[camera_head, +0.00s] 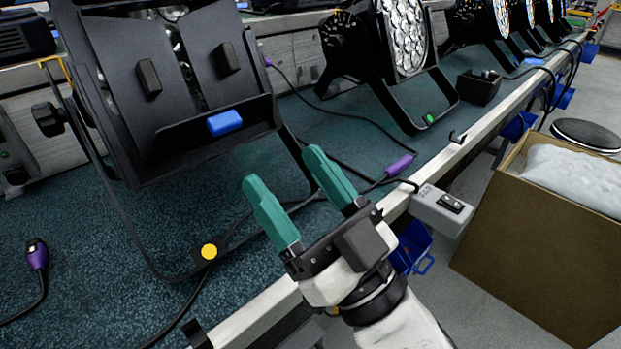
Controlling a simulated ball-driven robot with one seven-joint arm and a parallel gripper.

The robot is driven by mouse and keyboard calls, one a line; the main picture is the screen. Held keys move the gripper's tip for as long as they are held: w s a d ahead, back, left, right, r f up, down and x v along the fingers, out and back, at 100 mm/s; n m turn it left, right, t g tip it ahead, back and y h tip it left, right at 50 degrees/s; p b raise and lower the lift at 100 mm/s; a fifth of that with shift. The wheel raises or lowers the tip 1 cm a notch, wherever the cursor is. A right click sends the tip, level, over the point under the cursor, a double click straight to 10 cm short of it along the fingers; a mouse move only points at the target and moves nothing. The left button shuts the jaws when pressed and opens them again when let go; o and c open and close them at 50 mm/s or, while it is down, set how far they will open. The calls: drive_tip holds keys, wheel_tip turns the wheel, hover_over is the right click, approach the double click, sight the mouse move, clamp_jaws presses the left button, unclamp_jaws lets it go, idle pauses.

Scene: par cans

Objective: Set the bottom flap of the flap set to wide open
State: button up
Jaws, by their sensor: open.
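A black par can (115,90) with a flap set on its front stands in a yoke on the green bench mat at the left. Its bottom flap (215,135) is a wide black plate with a blue tab (225,122) on it. Two side flaps (142,75) with black knobs stand above it and partly cover the lamp's lenses. The top flap cannot be made out. My gripper (293,168) has two green fingers, apart and empty. It is below and right of the bottom flap in the picture, over the bench's front part, not touching the flap.
More par cans (407,40) stand along the bench to the right. Cables with purple connectors (400,166) lie on the mat. A grey switch box (440,208) sits at the bench edge. A cardboard box (545,235) stands on the floor at the right.

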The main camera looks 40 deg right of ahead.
drive_tip(key=shift+s+p, duration=0.5)
drive_tip(key=shift+s, duration=0.65)
